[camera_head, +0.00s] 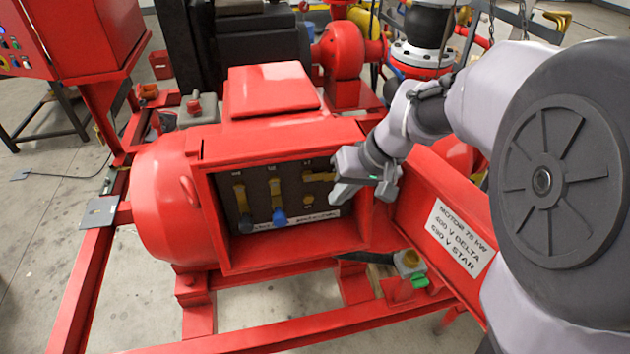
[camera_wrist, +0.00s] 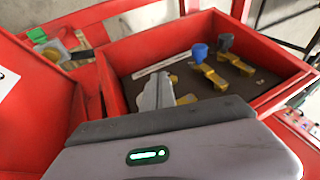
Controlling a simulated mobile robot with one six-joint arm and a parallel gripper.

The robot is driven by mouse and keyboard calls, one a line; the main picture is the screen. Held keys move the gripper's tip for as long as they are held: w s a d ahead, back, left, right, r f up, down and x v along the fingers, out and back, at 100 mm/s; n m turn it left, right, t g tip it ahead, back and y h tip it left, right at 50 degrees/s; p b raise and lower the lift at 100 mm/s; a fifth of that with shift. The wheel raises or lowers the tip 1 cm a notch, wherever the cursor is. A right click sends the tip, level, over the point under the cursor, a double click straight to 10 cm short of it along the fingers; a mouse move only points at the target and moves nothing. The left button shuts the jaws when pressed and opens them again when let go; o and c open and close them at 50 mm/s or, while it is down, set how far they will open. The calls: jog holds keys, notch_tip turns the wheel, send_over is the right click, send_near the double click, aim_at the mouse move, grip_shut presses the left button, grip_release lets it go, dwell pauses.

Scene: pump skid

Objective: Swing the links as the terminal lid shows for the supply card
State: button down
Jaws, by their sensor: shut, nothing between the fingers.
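The open red terminal box (camera_head: 285,143) holds gold links on a dark board. The left link (camera_head: 241,198) stands upright with a dark knob at its lower end. The middle link (camera_head: 276,193) stands upright with a blue knob (camera_head: 279,217). The right link (camera_head: 320,177) lies roughly level; its right end is hidden by my gripper. My gripper (camera_head: 341,189) is shut and empty at the box's right side, in front of that link. In the wrist view the fingers (camera_wrist: 157,93) overlap gold parts; contact is unclear. The lid (camera_head: 458,236) reads "MOTOR 75 kW, 400 V DELTA, 690 V STAR". I cannot identify a supply card.
A white strip (camera_head: 298,220) below the links is unreadable. A cable gland with a yellow cap (camera_head: 408,261) and green tag sits below the box's right corner. The box walls and the lid bound my gripper's space. Red frame rails run in front.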

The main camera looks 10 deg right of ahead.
jog(key=shift+s+d+r+p, duration=0.2)
jog(key=shift+s+d+r, duration=0.1)
jog(key=shift+d+r, duration=0.4)
jog(key=shift+s+d+r+p, duration=0.25)
jog(key=shift+d+r, duration=0.2)
jog(key=shift+d, duration=0.35)
jog(key=shift+d, duration=0.15)
jog(key=s+a+m+t+h+b, duration=0.1)
jog(key=s+a, duration=0.3)
jog(key=s, duration=0.4)
jog(key=s+a+m+t+b, duration=0.1)
jog(key=s+a+m+b, duration=0.2)
jog(key=s, duration=0.6)
jog(key=shift+s+a+f+h, duration=0.15)
jog(key=shift+s+a+h, duration=0.2)
jog(key=shift+a, duration=0.65)
